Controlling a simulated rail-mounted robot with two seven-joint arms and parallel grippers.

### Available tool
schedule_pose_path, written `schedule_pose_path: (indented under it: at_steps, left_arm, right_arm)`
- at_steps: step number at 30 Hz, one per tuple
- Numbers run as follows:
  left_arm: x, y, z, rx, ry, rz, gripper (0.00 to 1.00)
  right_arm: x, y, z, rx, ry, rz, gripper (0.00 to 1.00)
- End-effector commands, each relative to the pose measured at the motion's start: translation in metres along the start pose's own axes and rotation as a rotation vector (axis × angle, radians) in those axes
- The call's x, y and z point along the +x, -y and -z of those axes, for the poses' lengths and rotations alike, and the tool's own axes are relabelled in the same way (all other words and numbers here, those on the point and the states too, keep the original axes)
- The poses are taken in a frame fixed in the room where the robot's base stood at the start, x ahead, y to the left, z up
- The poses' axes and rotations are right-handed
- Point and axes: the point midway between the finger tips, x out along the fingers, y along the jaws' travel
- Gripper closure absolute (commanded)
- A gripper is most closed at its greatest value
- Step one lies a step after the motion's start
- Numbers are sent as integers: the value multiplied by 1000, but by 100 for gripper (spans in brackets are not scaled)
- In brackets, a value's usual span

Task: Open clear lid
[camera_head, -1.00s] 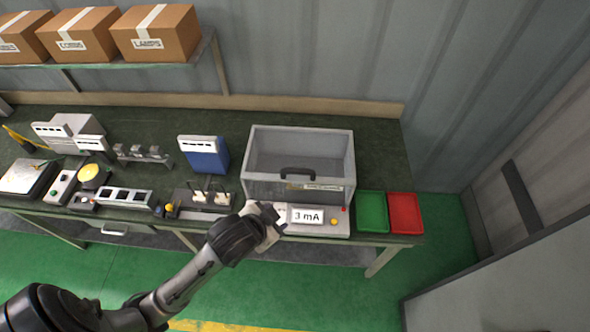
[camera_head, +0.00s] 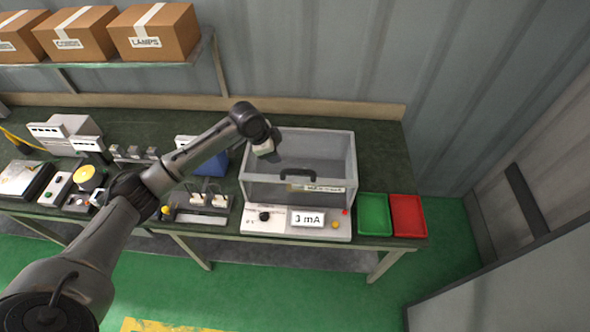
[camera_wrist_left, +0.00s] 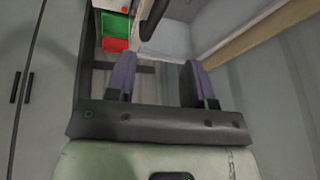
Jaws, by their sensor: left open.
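The clear lid (camera_head: 262,186) is a see-through box-shaped cover with a dark handle (camera_head: 297,173) on its front. It is down over the unit with the "3 mA" display (camera_head: 308,219). My left gripper (camera_head: 274,136) is near the lid's upper left back corner, away from the handle; I cannot tell its exact gap to the lid. In the left wrist view its two fingers (camera_wrist_left: 158,80) are apart with nothing between them. A dark bar, likely the handle (camera_wrist_left: 153,18), shows beyond them. My right gripper is not in view.
A green tray (camera_head: 373,215) and a red tray (camera_head: 408,216) lie right of the lidded unit. A blue box (camera_head: 216,161) is partly behind my arm. Several instruments stand along the bench's left. Boxes (camera_head: 153,33) sit on a shelf above. The floor in front is clear.

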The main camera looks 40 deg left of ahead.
Motion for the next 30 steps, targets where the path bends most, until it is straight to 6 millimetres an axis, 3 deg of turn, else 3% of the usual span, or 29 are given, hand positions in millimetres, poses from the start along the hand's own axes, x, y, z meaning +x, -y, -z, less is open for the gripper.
schedule_pose_path:
  at_steps: [6,11,30]
  left_arm:
    - [-1,-5,11,183,-65,-18,52]
    - [7,-5,12,219,-63,-18,52]
    - [114,-8,19,219,-62,-17,52]
  right_arm:
    - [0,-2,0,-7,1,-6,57]
    - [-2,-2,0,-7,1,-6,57]
    - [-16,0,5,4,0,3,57]
